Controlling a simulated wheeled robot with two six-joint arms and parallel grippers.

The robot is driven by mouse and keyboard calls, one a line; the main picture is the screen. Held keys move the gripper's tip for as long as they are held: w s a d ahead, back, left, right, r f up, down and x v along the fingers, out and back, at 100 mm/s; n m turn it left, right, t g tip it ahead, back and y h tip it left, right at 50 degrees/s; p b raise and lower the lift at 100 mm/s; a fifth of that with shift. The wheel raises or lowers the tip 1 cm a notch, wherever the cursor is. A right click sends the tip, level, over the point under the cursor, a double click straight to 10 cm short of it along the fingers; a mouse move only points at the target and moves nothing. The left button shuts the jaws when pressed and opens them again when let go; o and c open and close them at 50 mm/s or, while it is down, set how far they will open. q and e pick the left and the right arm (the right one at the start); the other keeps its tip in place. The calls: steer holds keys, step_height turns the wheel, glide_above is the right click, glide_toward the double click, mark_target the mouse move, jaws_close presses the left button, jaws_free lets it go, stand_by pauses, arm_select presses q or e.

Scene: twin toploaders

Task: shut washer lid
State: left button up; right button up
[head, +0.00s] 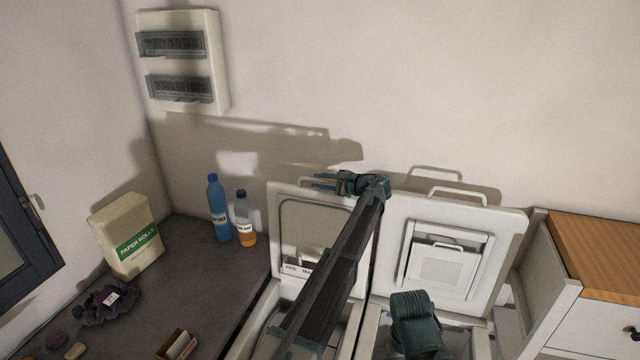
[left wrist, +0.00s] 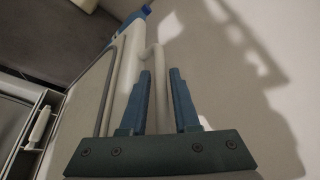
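The washer lid (head: 290,225), the left of two open white lids, stands upright against the wall. Its inner side bears a small drawer marked PRE MAIN. My left gripper (head: 322,181) is at the lid's top edge with its fingers pointing left in the head view. In the left wrist view the two blue fingers (left wrist: 163,98) are apart. The pale lid handle (left wrist: 160,58) shows beyond and between them. I cannot tell whether they touch it. My left arm covers part of the lid and the washer opening. My right gripper is not in view.
The second machine's lid (head: 445,255) also stands open on the right, with its handle (head: 458,195) on top. A blue bottle (head: 219,208), an orange bottle (head: 245,218) and a paper rolls box (head: 127,235) stand on the dark counter (head: 190,275). A wooden-topped cabinet (head: 610,250) is at right.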

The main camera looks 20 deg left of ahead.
arm_select(q)
steer(key=shift+c, duration=0.2)
jaws_close()
stand_by(1.3)
